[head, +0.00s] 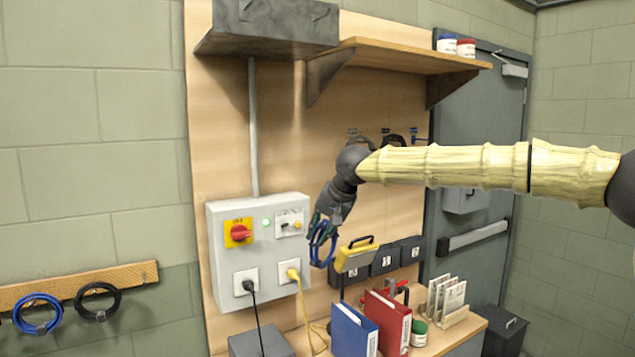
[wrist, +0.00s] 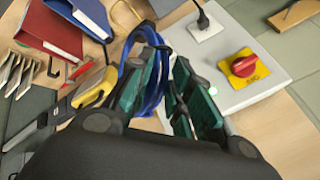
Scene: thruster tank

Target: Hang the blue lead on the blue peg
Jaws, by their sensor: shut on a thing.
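My gripper (head: 322,228) is in front of the grey control box, pointing down, and is shut on a coiled blue lead (head: 318,250). In the wrist view the blue lead (wrist: 153,75) loops between the green finger pads of my gripper (wrist: 160,92). On the wooden backboard under the shelf, a small blue peg (head: 421,140) shows at the right end of a row, behind and above my arm. My arm hides part of that row.
Dark coils (head: 393,140) hang left of the blue peg. The shelf (head: 410,58) juts out above. A control box (head: 262,250) with a red knob, a yellow tester (head: 356,256) and binders (head: 354,330) are near my gripper. Another blue coil (head: 38,314) hangs on the left rail (head: 75,285).

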